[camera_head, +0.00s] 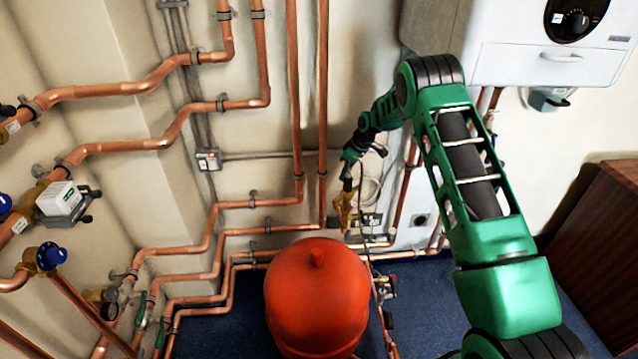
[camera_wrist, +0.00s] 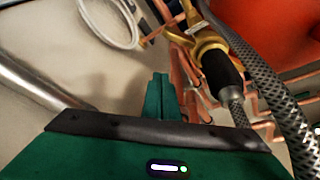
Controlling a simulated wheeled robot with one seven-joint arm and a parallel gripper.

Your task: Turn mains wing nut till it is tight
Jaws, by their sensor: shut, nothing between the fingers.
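My gripper (camera_head: 348,178) is at the end of my green arm, near the wall behind the red vessel. In the wrist view its two green fingers (camera_wrist: 160,92) are together, with nothing between them. A brass fitting (camera_wrist: 207,38) with a black sleeve and a braided hose lies to the right of the fingertips, apart from them. In the head view a brass piece (camera_head: 346,210) shows just below my gripper. I cannot make out the mains wing nut for certain in either view.
A red vessel (camera_head: 318,295) stands in front of the wall and also fills the top right of the wrist view. Braided hoses (camera_wrist: 265,85) run close on the right. Copper pipes (camera_head: 240,240) line the wall. A white boiler (camera_head: 520,65) hangs at the upper right.

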